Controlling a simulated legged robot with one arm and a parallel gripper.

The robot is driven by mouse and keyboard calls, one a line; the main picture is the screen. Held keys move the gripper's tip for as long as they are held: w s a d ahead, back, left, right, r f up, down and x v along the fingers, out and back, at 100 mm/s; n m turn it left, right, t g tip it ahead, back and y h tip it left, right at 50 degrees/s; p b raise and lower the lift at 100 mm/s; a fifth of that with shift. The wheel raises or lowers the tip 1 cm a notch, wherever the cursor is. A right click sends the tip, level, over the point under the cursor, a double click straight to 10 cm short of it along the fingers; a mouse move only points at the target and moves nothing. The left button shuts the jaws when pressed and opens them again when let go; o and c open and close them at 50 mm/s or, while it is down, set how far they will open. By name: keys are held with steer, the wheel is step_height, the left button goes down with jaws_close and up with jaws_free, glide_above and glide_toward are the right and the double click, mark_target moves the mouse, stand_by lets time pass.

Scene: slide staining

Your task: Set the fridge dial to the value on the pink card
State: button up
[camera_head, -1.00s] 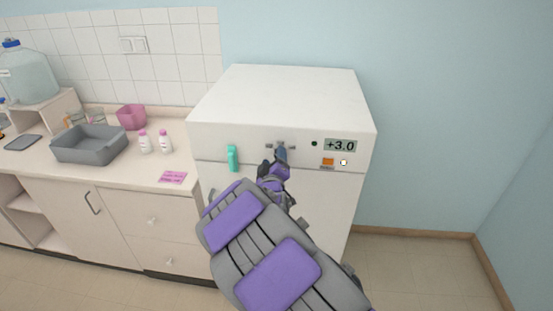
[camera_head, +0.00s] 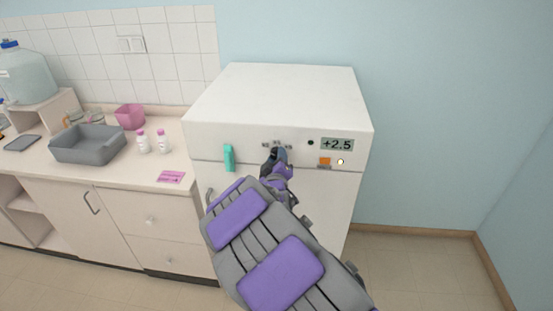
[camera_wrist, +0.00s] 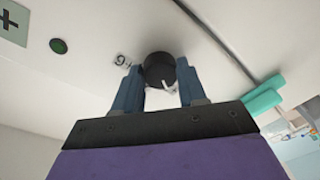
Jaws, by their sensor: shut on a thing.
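The white fridge (camera_head: 285,88) stands against the wall, and its display (camera_head: 337,144) reads +2.5. The black round dial (camera_wrist: 159,70) is on the fridge's front panel in the wrist view, between my two blue fingers. My gripper (camera_wrist: 160,92) is shut on the dial. In the head view my gripper (camera_head: 277,155) covers the dial. The pink card (camera_head: 171,177) lies on the counter's front edge left of the fridge; its writing is too small to read.
A teal handle (camera_head: 229,158) is on the fridge front, left of my gripper. Two bottles (camera_head: 143,142) and a grey tray (camera_head: 58,153) stand on the counter. The floor at right is clear.

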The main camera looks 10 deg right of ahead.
steer(key=shift+a+r, duration=0.2)
steer(key=shift+a, duration=0.05)
steer(key=m, duration=0.5)
steer(key=shift+m+t+b, duration=0.3)
steer(key=shift+m+b, duration=0.05)
steer(key=shift+m, duration=0.05)
steer(key=m+h+b, duration=0.1)
steer(key=m, duration=0.5)
steer(key=shift+m, duration=0.4)
steer(key=m+b, duration=0.1)
steer(key=m, duration=0.1)
steer(key=m+b, duration=0.1)
steer(key=m, duration=0.1)
steer(key=m+b, duration=0.1)
steer(key=m, duration=0.2)
steer(key=shift+d+f+h, duration=0.1)
steer(key=shift+f+h, duration=0.15)
steer(key=shift+h, duration=0.15)
steer(key=m+h+b, duration=0.1)
steer(key=m, duration=0.4)
steer(key=shift+m+b, duration=0.4)
steer(key=shift+f, duration=0.1)
steer(key=o, duration=1)
steer(key=shift+s, duration=0.1)
steer(key=shift+o, duration=0.2)
